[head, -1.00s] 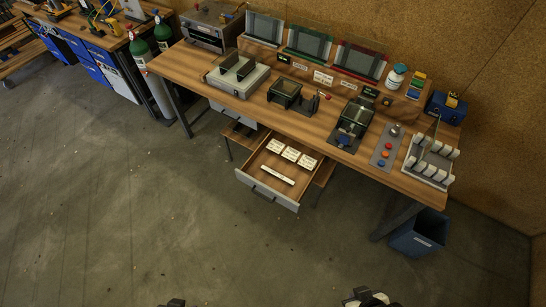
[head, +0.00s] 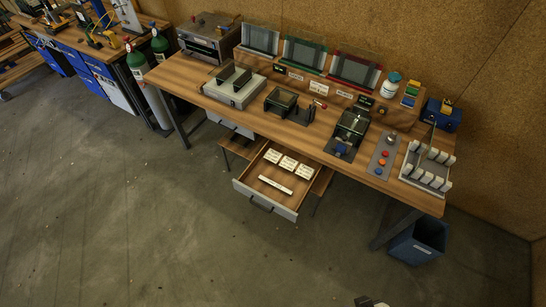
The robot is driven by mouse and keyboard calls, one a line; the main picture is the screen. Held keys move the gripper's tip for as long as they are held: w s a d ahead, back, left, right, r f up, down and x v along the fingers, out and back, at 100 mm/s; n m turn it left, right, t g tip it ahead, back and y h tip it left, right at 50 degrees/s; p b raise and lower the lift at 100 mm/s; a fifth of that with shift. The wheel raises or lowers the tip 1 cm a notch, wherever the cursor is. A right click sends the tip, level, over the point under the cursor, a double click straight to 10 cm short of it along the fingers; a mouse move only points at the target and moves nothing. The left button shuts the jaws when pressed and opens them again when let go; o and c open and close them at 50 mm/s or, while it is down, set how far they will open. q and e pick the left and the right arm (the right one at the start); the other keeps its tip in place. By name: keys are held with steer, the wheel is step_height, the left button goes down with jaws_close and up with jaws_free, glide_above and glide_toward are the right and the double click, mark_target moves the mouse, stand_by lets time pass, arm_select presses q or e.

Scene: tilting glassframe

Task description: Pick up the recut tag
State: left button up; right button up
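An open drawer (head: 242,184) under the workbench holds several pale cards with dark print. Three cards (head: 287,163) lie in a row toward the back, and a longer white strip (head: 275,186) lies in front of them. The print is too small to read, so I cannot tell which one is the recut tag. Only a small dark and white piece of my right gripper (head: 370,301) shows at the bottom edge, far in front of the drawer; its fingers cannot be made out. My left gripper is out of view.
The wooden workbench (head: 190,78) carries a grey device (head: 234,88), a button panel (head: 382,157) and a white rack (head: 426,168). A blue bin (head: 418,242) stands on the floor at right. The floor in front of the drawer is clear.

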steer(key=o, duration=1.1)
steer(key=shift+a, duration=0.15)
steer(key=shift+w, duration=0.2)
